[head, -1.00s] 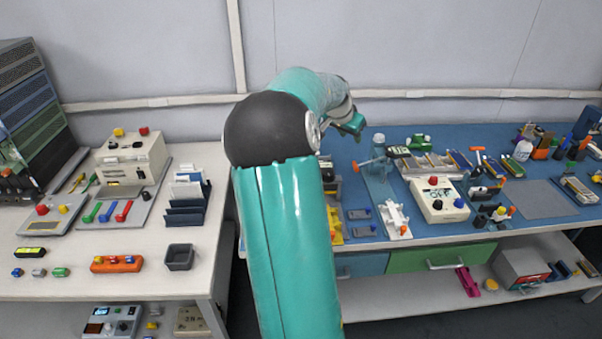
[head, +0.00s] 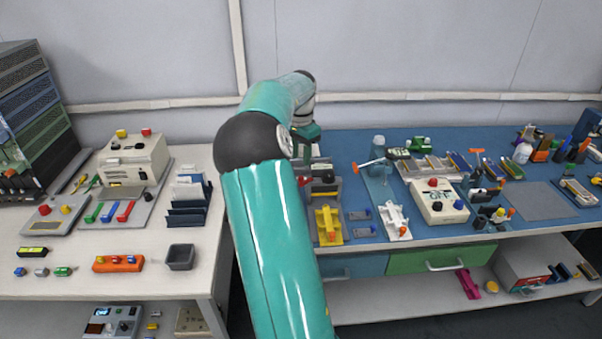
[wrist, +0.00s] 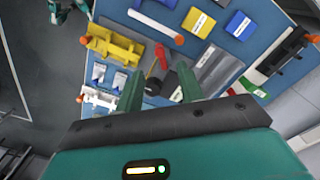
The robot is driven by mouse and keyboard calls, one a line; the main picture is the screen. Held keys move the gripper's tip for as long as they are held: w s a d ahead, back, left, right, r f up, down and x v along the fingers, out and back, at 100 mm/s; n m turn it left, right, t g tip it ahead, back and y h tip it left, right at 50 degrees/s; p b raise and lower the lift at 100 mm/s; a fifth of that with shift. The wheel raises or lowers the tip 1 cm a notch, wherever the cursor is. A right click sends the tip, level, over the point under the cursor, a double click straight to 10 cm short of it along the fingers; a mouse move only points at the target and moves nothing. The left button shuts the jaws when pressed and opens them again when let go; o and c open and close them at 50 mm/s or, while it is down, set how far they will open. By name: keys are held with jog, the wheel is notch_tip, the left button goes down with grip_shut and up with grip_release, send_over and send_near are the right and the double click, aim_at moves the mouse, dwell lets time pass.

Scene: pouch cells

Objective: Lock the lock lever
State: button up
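In the head view the gripper end (head: 307,133) is over the left end of the blue table, partly behind my arm. The grey fixture (head: 325,188) shows below it.
A yellow fixture (head: 329,224) and a white fixture (head: 395,220) stand near the blue table's front edge. Blue blocks (wrist: 194,20) lie nearby. A gap separates the white table (head: 130,280) on the left.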

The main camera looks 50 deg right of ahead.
notch_tip(320, 180, down, 7)
jog(key=shift+f, duration=0.15)
grip_shut()
